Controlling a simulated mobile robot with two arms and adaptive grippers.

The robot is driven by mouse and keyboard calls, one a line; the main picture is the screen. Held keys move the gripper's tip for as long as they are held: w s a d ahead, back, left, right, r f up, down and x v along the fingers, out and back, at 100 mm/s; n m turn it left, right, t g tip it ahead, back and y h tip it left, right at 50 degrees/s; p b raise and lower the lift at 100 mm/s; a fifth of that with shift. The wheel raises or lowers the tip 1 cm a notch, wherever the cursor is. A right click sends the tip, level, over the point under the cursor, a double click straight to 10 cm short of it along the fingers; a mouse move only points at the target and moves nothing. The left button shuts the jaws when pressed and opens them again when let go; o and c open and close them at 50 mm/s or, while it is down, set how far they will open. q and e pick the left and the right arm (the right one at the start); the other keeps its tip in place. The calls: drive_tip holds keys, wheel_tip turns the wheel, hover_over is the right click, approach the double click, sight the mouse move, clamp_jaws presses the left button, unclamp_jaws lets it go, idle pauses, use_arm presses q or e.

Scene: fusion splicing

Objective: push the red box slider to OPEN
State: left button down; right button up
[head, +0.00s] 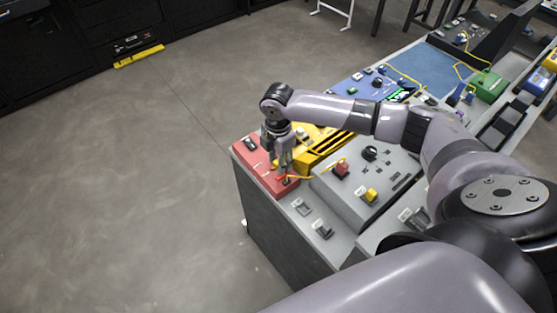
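The red box (252,165) sits at the near left corner of the bench, with a small dark part (250,143) on its upper left. My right gripper (284,174) points down over the right part of the red box, its fingertips close to the top face. The slider is too small to make out and may be hidden by the fingers. I cannot tell whether the fingertips touch the box, or whether they are open or shut. My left gripper is not in view.
A yellow unit (325,148) stands right behind the red box. A grey panel (345,188) with red and yellow knobs lies to its right, and a thin yellow cable (318,177) runs between. The blue mat (428,68) is farther back. Open floor lies left of the bench.

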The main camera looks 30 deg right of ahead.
wheel_tip(320, 180, up, 12)
idle(0.4)
idle(0.3)
